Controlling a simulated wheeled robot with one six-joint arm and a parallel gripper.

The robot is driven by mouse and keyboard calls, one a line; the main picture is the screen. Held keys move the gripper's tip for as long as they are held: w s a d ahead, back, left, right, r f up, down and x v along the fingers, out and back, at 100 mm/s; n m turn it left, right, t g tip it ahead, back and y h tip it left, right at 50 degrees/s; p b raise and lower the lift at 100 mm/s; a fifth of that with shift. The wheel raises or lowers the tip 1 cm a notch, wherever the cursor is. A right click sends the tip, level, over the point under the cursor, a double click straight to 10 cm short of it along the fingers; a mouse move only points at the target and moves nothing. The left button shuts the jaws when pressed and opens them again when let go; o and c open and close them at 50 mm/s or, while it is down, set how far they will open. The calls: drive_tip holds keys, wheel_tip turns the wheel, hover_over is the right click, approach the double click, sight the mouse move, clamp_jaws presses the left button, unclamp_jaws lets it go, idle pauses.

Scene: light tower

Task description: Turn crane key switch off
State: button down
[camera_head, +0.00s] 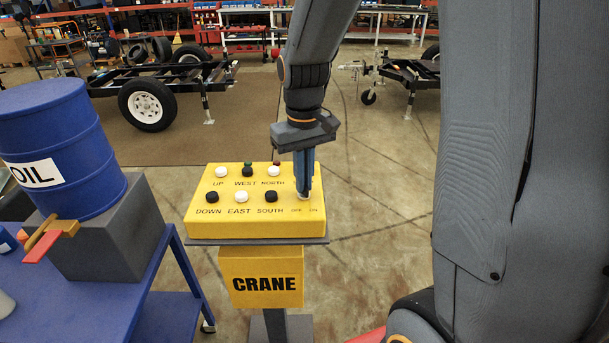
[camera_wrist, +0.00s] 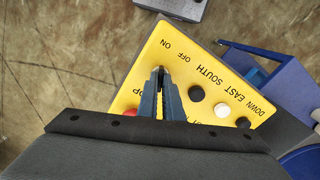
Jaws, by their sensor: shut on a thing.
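The yellow crane control box (camera_head: 222,184) stands on a pedestal, with black and white push buttons and printed labels. The key switch (camera_head: 304,196) is at the box's front right corner, just above the words OFF and ON. My gripper (camera_head: 304,192) points down at that corner and is shut on the key switch. In the wrist view my gripper's two blue fingers (camera_wrist: 160,78) close around the small key switch (camera_wrist: 160,70) beside the OFF and ON labels. The fingers hide most of the key, so its turn angle cannot be told.
A blue cart (camera_head: 95,290) with a blue oil drum (camera_head: 65,150) on a grey block stands close left of the box. A yellow CRANE sign (camera_head: 261,278) hangs below the box. Trailers stand behind.

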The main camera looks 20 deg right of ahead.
drive_tip(key=shift+n, duration=0.6)
drive_tip(key=c, duration=1.9)
unclamp_jaws()
drive_tip(key=shift+r+b, duration=0.7)
drive_tip(key=shift+r, duration=3.25)
